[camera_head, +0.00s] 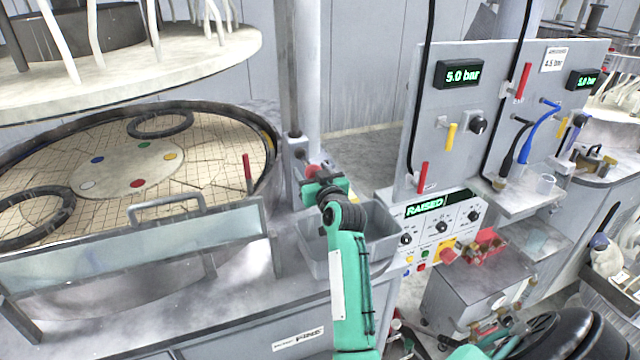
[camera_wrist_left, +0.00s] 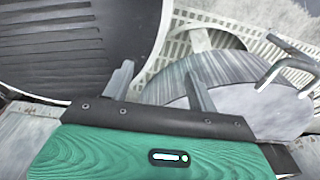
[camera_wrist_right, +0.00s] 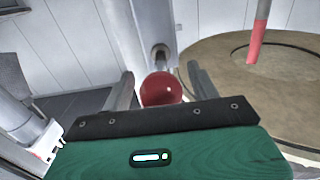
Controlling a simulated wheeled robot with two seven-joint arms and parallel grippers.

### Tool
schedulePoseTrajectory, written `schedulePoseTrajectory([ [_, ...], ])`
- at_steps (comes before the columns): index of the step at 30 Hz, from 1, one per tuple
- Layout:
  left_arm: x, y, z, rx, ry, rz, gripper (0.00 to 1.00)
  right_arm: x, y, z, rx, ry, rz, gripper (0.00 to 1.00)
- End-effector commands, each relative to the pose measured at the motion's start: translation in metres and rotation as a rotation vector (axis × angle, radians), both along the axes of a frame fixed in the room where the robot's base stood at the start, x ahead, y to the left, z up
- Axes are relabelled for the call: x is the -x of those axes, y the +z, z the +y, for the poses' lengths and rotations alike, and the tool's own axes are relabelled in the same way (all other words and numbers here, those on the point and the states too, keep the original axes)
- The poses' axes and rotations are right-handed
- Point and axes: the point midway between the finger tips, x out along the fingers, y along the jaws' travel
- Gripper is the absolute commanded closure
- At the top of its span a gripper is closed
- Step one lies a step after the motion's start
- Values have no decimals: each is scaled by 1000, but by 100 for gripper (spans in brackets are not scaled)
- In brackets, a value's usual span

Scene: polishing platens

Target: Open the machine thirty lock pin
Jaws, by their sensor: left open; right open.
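A round red knob, the likely lock pin (camera_wrist_right: 161,89), sits on a grey stem in the right wrist view, beside a grey post. My right gripper (camera_wrist_right: 161,72) is open with its fingers apart on either side of the knob; I cannot tell whether they touch it. In the head view the red knob (camera_head: 313,171) shows partly behind my right gripper (camera_head: 324,184), low on the upright post. My left gripper (camera_wrist_left: 160,82) is open and empty in the left wrist view, near a pale disc and a bent metal handle. It is not in the head view.
The round platen (camera_head: 215,150) with coloured dots lies left, behind a clear guard (camera_head: 150,245) with a handle. A red-tipped lever (camera_head: 248,172) stands at its edge.

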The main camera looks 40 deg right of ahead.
Motion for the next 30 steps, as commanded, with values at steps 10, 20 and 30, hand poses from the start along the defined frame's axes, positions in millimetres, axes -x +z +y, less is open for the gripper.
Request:
schedulePoseTrajectory([
  [10,0,-20,0,0,0,0,41,58,-4,14,2,-1,-1,39],
  [20,0,-35,0,0,0,0,41,116,-2,28,1,-1,0,39],
  [30,0,-37,0,0,0,0,41,132,0,32,-1,0,0,39],
])
